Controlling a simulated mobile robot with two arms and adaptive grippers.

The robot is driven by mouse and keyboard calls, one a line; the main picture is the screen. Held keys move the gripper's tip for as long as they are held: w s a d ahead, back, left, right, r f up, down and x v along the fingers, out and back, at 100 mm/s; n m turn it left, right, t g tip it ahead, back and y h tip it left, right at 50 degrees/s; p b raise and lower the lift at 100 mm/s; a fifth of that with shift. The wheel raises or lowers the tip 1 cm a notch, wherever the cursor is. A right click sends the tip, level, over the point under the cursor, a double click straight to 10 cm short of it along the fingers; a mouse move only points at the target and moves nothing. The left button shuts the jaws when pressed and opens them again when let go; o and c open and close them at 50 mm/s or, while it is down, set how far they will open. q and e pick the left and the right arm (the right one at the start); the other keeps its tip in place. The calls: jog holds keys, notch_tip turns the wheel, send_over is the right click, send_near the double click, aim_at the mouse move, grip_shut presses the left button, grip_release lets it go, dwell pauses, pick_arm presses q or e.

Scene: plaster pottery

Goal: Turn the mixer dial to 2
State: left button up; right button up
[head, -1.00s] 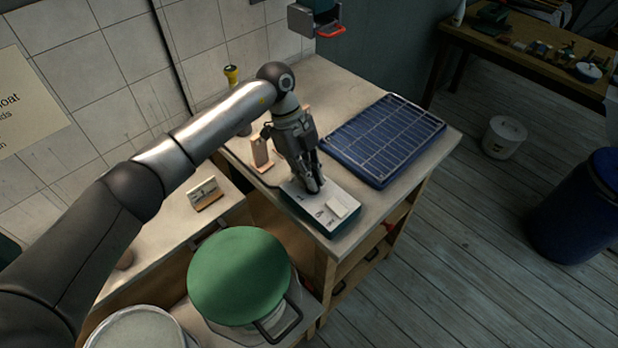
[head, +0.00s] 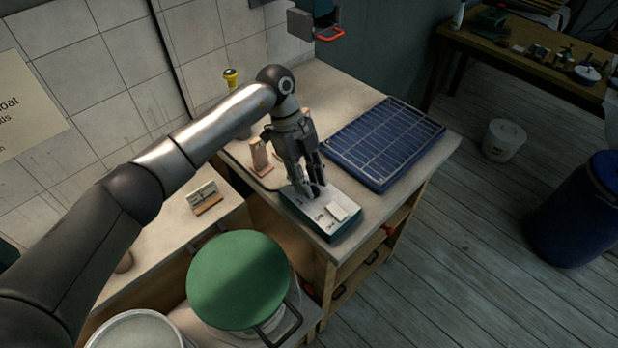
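The mixer control box (head: 325,218) is a low teal box with a pale top and a white rectangular switch (head: 344,211). It lies near the front corner of the bench. My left gripper (head: 316,193) points down over the far end of the box, its fingertips at the top surface. The fingers hide the dial, so its setting and the finger contact cannot be made out. Dark marks on the pale top are too small to read. My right gripper is not in view.
A blue slatted rack (head: 385,142) lies right of the box. A small wooden stand (head: 260,155) is behind it. A green round lid (head: 238,280) sits on a container at lower left. A teal device with a red handle (head: 329,35) is at the top.

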pick_arm(q)
jog(key=v, duration=1.2)
jog(key=shift+s+d, duration=0.1)
